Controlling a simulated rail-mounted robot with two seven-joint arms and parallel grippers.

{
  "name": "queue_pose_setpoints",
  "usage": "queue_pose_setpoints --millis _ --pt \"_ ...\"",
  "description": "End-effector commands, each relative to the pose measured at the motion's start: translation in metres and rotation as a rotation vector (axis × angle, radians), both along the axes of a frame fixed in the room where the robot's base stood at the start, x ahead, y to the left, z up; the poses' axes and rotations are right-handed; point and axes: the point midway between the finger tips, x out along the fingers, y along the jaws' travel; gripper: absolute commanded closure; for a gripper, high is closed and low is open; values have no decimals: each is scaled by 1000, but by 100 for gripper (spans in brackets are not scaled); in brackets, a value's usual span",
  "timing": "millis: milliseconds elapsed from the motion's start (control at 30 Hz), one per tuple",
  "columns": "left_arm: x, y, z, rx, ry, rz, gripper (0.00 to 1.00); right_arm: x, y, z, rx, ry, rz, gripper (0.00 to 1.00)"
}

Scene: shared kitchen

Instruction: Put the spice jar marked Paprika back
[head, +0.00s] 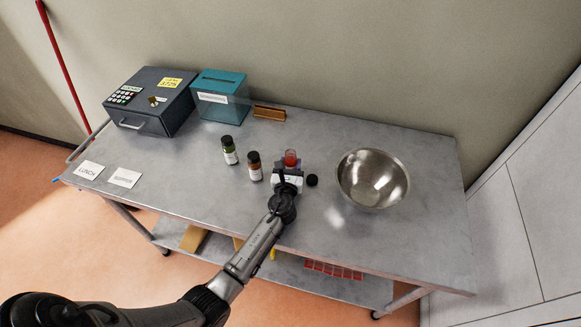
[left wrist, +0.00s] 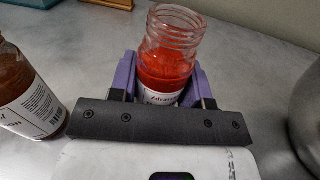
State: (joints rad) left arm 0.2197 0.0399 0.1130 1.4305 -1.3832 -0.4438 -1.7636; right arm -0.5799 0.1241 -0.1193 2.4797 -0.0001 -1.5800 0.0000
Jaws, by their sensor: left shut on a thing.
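A clear glass jar of red powder (head: 291,157) stands uncapped on the steel table. It also shows in the left wrist view (left wrist: 166,62), where the gripper hides most of its label and no full name can be read; I cannot confirm that it says Paprika. My left gripper (head: 290,168) is shut on this jar, with a purple finger on each side. A black cap (head: 312,180) lies on the table just right of the gripper. A brown-filled jar (head: 254,166) with a black cap and a green-filled jar (head: 229,150) stand to the left. My right gripper is not in view.
A steel bowl (head: 373,178) stands to the right. At the back are a grey keypad box (head: 150,102), a teal box (head: 218,97) and a small wooden piece (head: 269,113). Cards (head: 88,170) lie at the left end. The table's front middle is clear.

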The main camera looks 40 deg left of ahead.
Motion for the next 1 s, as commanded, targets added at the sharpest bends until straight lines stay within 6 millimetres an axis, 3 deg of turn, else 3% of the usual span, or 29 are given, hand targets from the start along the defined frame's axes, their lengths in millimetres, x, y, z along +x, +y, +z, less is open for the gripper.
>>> queue_pose_setpoints --millis 367,400,633,1000 --pt "0 0 -3 0 -1 -1 83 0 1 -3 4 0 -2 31" --pt "0 0 -4 -1 -2 -1 55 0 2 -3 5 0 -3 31" --pt "0 0 -3 -2 -1 0 33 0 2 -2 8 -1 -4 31" --pt "-1 -1 3 -1 -1 0 31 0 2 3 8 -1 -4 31"
